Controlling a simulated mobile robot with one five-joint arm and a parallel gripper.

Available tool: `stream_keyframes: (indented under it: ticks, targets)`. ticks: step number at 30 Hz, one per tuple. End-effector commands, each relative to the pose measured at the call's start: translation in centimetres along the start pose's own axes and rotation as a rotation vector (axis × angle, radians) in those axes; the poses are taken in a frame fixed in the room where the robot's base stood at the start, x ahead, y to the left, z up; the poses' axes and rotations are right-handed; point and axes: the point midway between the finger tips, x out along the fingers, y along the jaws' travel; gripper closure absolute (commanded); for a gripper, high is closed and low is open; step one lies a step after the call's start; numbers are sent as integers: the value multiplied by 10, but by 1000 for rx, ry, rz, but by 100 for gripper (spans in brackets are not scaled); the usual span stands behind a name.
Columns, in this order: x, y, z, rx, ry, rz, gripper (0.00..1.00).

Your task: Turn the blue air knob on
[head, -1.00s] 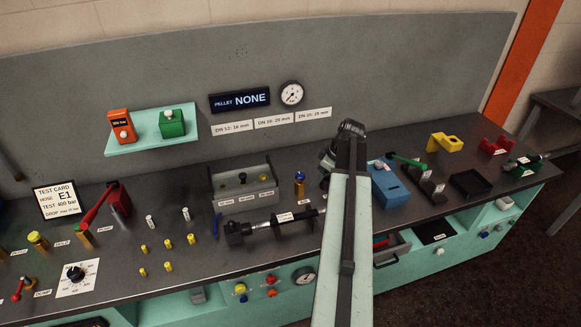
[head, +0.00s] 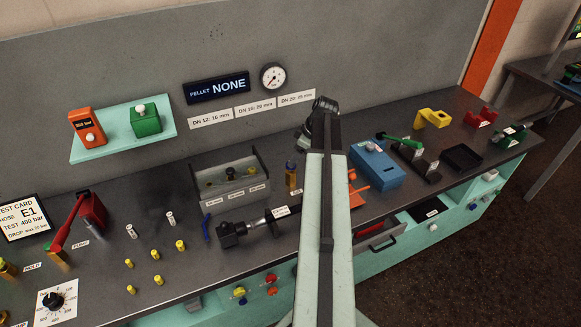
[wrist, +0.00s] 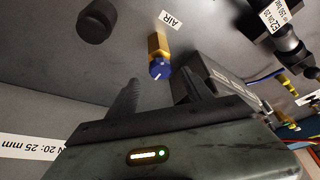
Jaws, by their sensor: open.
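The blue air knob (wrist: 160,69) sits on a brass-coloured body in the wrist view, beside a white label reading AIR (wrist: 170,19). A short white mark shows on the knob's face. In the head view the air knob (head: 290,166) stands upright on the bench, just left of my arm. My gripper (wrist: 162,96) is open in the wrist view, with a dark finger on either side. The knob appears between and beyond the fingertips, with nothing held. In the head view my arm hides the fingers.
A grey tray (head: 233,189) stands left of the knob, and a black hose assembly (head: 250,226) lies in front. A blue box (head: 377,170) and an orange-red object (head: 356,197) are to the right. A dark round part (wrist: 97,20) is near in the wrist view.

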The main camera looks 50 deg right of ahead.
Motion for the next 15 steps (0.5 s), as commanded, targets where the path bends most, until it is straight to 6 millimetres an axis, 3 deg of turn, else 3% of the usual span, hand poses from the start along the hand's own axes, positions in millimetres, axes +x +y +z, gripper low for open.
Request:
stream_keyframes:
  ticks: [1,5,14,15]
  targets:
    - [20,0,3,-2,0,-1,41]
    - [38,-1,1,-3,0,-2,41]
    - [40,-2,-2,-4,0,-2,41]
    - [40,-2,-3,-4,0,-2,47]
